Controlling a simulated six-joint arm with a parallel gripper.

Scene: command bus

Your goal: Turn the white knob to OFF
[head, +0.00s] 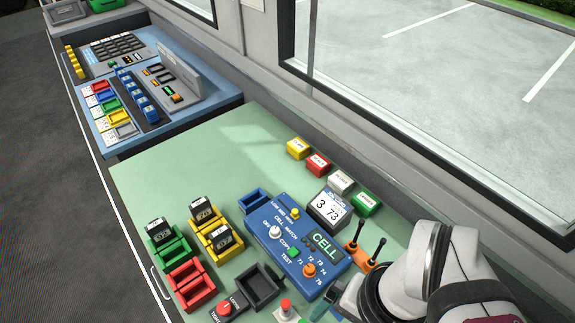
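The white knob (275,232) sits on the left part of a blue control panel (262,215) on the green desk. OFF is printed just left of the knob, with CELL and WATCH above and to its right. The panel's small display (323,243) reads CELL. The knob's pointer is too small to read. My white arm comes in at the lower right, with its dark wrist end over the desk right of the panel, well apart from the knob. My gripper's fingertips cannot be made out there, and nothing touches the knob.
An orange knob (309,270) and a green button (293,252) share the panel. Beside it stand an orange base with two black levers (360,257), a dark tray (258,287) and a red-topped control (286,306). Coloured holders (190,284) lie left. The desk's upper left is clear.

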